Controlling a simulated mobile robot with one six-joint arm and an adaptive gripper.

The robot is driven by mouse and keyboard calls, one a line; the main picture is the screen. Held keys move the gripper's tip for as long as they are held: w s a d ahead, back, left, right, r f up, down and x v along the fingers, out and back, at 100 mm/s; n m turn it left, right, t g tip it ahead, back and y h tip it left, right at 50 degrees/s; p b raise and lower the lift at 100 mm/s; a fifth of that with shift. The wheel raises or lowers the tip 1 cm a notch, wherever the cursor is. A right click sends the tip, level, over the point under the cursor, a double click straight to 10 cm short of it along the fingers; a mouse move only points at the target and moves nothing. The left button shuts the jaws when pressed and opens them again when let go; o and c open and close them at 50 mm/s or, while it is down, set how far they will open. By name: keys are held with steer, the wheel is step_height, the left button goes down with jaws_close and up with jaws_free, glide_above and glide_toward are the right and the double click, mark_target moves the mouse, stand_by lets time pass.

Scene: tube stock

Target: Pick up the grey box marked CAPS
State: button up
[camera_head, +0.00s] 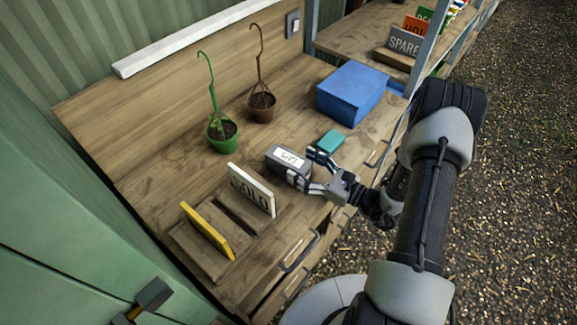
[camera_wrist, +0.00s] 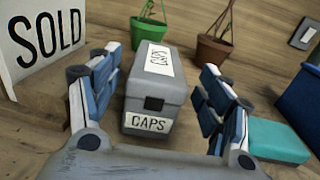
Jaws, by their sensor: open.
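The grey box marked CAPS (camera_head: 286,162) stands on the wooden bench, with a white label on its lid and another on its front. It also shows in the middle of the wrist view (camera_wrist: 156,85), its front facing me. My gripper (camera_head: 309,169) is open at bench height. In the wrist view my gripper's fingers (camera_wrist: 160,103) stand on both sides of the box's near part, with a visible gap at the right and a narrower one at the left. The bench surface below the box is partly hidden by my gripper.
A teal block (camera_head: 330,141) lies close beside my right finger. A white SOLD sign (camera_head: 252,190) and a yellow plate (camera_head: 207,231) stand at the left. Green (camera_head: 221,132) and brown (camera_head: 262,105) hanging pots are behind. A blue box (camera_head: 351,94) stands back right.

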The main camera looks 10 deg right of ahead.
mark_target(288, 158)
steer(key=b+x, duration=0.1)
steer(key=x, duration=0.3)
steer(key=shift+w+a+f, duration=0.1)
steer(key=shift+a+f, duration=0.1)
steer(key=shift+a, duration=0.1)
steer(key=shift+w+a+r, duration=0.1)
steer(key=shift+w+a, duration=0.1)
steer(key=shift+w, duration=0.1)
steer(key=c, duration=1.3)
